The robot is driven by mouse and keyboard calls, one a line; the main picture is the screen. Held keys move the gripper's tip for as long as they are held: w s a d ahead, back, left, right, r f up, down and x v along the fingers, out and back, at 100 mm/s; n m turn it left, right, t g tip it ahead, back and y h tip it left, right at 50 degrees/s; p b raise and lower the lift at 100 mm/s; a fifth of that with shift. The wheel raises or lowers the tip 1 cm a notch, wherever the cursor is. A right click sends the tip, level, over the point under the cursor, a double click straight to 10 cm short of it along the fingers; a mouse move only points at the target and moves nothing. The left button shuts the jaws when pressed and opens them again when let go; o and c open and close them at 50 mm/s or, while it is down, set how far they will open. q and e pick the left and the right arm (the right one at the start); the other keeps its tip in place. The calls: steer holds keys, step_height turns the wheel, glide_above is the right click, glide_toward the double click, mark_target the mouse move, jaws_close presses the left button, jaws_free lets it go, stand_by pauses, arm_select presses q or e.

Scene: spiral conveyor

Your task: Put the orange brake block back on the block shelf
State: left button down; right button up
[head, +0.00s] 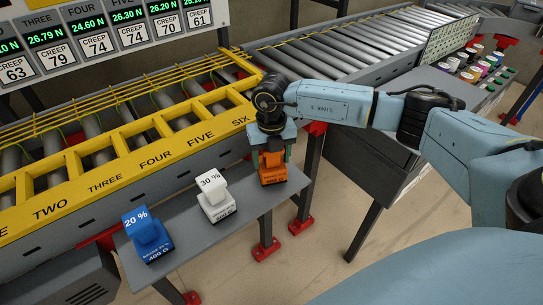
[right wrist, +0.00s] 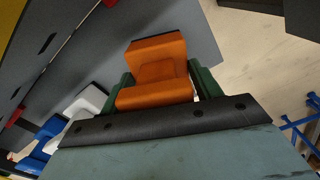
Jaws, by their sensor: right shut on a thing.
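The orange brake block (head: 272,173) is at the right end of the grey block shelf (head: 190,243), upright. In the head view its base appears to rest on the shelf or just above it; I cannot tell which. My right gripper (head: 270,156) comes down on it from above and is shut on its upper part. In the right wrist view the orange block (right wrist: 158,72) sits between the green fingers of the right gripper (right wrist: 160,88), over the grey shelf (right wrist: 120,28). My left gripper is not in view.
A white 30 % block (head: 214,200) and a blue 20 % block (head: 147,236) stand on the shelf to the left. The yellow numbered rail (head: 130,165) and roller conveyor run behind. A side table (head: 440,85) with coloured items is at the right.

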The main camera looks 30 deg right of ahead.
steer(key=shift+f+b, duration=0.4)
steer(key=shift+f, duration=0.15)
steer(key=o, duration=1.8)
steer(key=shift+c, duration=0.2)
steer(key=shift+s+f, duration=0.1)
steer(key=shift+f, duration=0.05)
steer(key=shift+r, duration=0.2)
step_height(320, 180, up, 12)
steer(key=shift+p, duration=0.55)
steer(key=shift+r, duration=0.65)
